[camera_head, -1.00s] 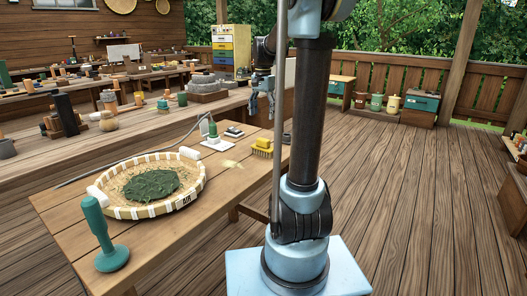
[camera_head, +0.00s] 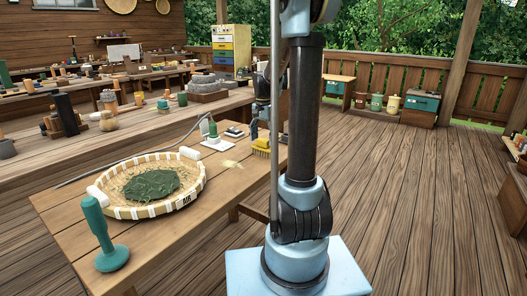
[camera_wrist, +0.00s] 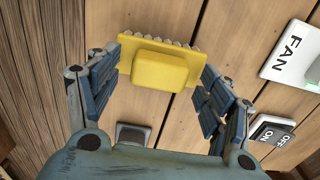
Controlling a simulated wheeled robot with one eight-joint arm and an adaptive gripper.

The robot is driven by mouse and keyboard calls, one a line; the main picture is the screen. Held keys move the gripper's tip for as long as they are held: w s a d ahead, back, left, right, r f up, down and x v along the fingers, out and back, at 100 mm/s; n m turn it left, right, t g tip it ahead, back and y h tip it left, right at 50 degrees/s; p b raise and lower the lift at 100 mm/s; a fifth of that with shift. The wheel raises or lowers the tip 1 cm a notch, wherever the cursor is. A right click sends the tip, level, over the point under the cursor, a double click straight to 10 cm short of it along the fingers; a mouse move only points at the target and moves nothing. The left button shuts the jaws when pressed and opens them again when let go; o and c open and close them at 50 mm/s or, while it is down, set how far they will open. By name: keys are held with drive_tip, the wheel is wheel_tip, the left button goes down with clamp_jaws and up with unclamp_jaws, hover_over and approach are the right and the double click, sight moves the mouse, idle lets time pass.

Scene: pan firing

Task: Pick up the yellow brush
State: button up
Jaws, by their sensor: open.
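The yellow brush (camera_wrist: 160,66) lies on the wooden table, with a raised yellow block on top and a row of bristles along its far edge in the wrist view. In the head view the brush (camera_head: 261,147) is near the table's far right end. My gripper (camera_wrist: 160,80) is open above the brush, with one blue finger at each side of it. The left finger is close to the brush's left end. I cannot tell whether either finger touches it. In the head view my gripper (camera_head: 263,129) is directly over the brush.
A FAN switch plate (camera_wrist: 292,56) and an ON/OFF switch (camera_wrist: 275,130) lie to the right in the wrist view. The table's edge is close to the brush.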

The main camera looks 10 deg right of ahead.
sight(263, 139)
drive_tip(key=shift+f, duration=0.75)
drive_tip(key=c, duration=1.2)
drive_tip(key=shift+r, duration=0.1)
wheel_tip(263, 139, up, 10)
drive_tip(key=shift+f, duration=0.1)
